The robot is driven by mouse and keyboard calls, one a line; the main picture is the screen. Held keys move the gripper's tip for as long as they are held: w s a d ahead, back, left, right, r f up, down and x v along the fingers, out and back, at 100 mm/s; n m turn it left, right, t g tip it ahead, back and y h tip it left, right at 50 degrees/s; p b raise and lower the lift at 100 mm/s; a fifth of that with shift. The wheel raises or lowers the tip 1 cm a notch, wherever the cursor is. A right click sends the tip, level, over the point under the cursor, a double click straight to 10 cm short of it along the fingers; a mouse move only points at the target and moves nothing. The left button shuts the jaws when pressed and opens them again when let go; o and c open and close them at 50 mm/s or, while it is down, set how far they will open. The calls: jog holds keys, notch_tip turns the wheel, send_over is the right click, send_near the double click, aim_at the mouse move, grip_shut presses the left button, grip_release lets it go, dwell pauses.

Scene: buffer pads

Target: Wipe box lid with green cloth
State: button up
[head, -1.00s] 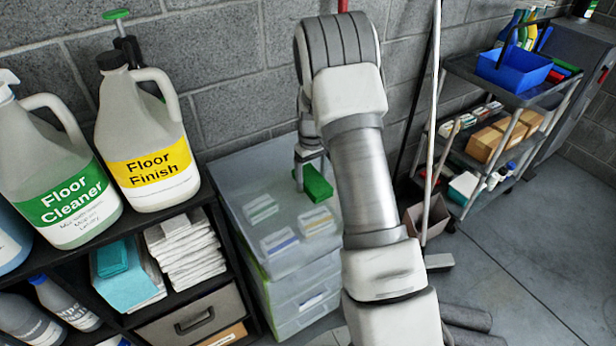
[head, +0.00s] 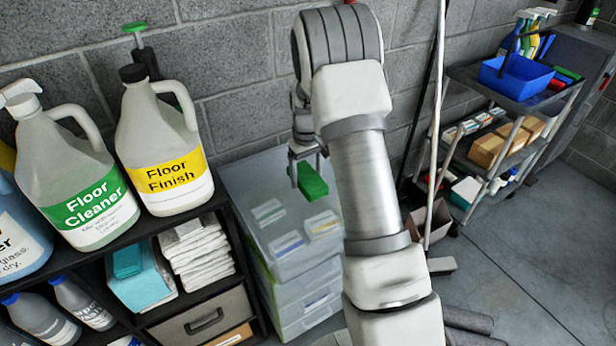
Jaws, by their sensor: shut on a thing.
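The box lid (head: 262,188) is the pale translucent top of a stack of clear storage boxes, left of my arm. Several small labelled packets (head: 286,244) show on or through it. The green cloth (head: 312,182) is a small bright green block-like piece at the lid's back right. My gripper (head: 307,176) points down and is shut on the green cloth, at the lid's surface. Whether the cloth presses on the lid is hard to tell. My arm hides the lid's right edge.
A black shelf (head: 222,202) on the left holds a Floor Finish jug (head: 163,150), a Floor Cleaner jug (head: 78,180) and folded white cloths (head: 196,254). A grey block wall (head: 235,60) stands close behind. A cart (head: 500,130) stands at the right, with open floor (head: 530,270) before it.

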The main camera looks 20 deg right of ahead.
jog(key=shift+r+p, duration=0.65)
jog(key=shift+r, duration=0.75)
